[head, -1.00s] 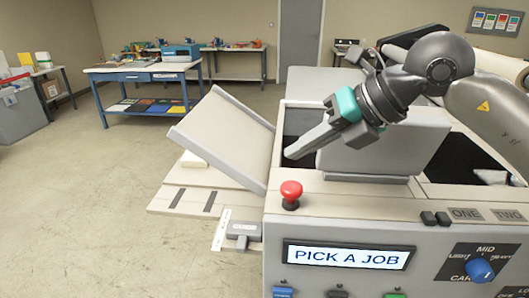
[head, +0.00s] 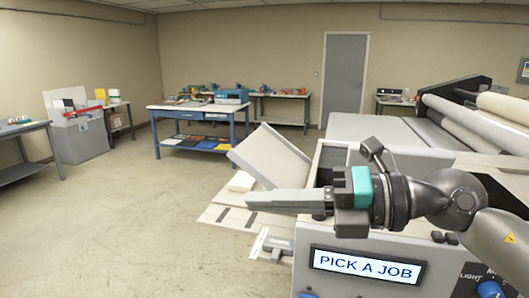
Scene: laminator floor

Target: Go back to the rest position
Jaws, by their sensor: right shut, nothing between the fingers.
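My right gripper (head: 262,201) reaches in from the right in the head view. Its arm lies across the front of the laminator (head: 300,255), and its fingers point left. The fingers are shut with nothing between them. The gripper is in front of the tilted grey tray (head: 268,158) and hides part of it. The laminator's display (head: 366,266) reads "PICK A JOB". My left gripper is not in view.
Large rollers (head: 465,125) sit on the laminator at the right. A blue-framed table (head: 182,108) stands behind, with a bench (head: 280,95) at the wall. A grey cabinet (head: 78,138) stands at left. The floor (head: 130,230) at left is clear.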

